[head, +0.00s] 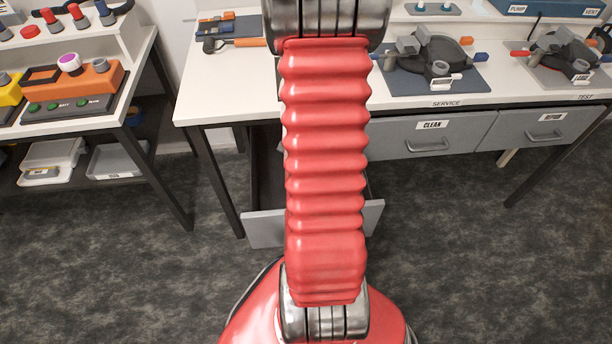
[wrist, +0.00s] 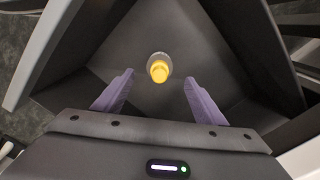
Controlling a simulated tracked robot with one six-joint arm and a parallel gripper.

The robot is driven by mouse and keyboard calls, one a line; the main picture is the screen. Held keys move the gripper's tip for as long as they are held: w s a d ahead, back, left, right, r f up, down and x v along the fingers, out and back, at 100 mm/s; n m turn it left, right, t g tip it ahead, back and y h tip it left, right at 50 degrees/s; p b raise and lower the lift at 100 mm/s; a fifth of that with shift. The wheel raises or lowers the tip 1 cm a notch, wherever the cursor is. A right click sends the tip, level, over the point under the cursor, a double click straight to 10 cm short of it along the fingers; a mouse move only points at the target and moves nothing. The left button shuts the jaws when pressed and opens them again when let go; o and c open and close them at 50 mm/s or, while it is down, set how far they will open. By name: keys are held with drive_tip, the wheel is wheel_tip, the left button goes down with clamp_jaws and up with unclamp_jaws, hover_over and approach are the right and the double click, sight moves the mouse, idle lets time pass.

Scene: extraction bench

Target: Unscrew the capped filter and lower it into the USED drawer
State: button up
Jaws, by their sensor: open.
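In the wrist view the capped filter (wrist: 159,70) shows a yellow round cap with a paler rim behind it. It is seen end-on inside a dark grey drawer (wrist: 235,45), apart from the walls. My gripper (wrist: 159,77) has its two purple fingers spread wide, with a clear gap between each finger and the filter. In the head view an open lower drawer (head: 264,229) stands out under the bench. My red arm hides its middle, any label there and my gripper.
The white bench (head: 232,98) has closed CLEAN (head: 460,140) and REPAIR (head: 567,124) drawers beneath it. Fixtures on mats (head: 425,62) stand on the bench at right. A side cart (head: 122,98) stands at left. The floor in front is clear.

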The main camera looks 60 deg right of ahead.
drive_tip(key=shift+r, duration=1.75)
drive_tip(key=shift+s+a+n, duration=0.25)
drive_tip(key=shift+a+n, duration=0.1)
drive_tip(key=shift+n, duration=0.45)
drive_tip(key=w+a+r+n+t, duration=0.1)
drive_tip(key=a+r+n+t, duration=0.1)
drive_tip(key=a+r+n, duration=0.7)
drive_tip(key=w+a+r+n+t, duration=0.2)
drive_tip(key=a+r+n, duration=0.7)
drive_tip(key=a+r, duration=0.7)
drive_tip(key=a+t, duration=0.1)
drive_tip(key=a, duration=0.5)
drive_tip(key=shift+n+t, duration=0.3)
drive_tip(key=shift+w+a, duration=0.1)
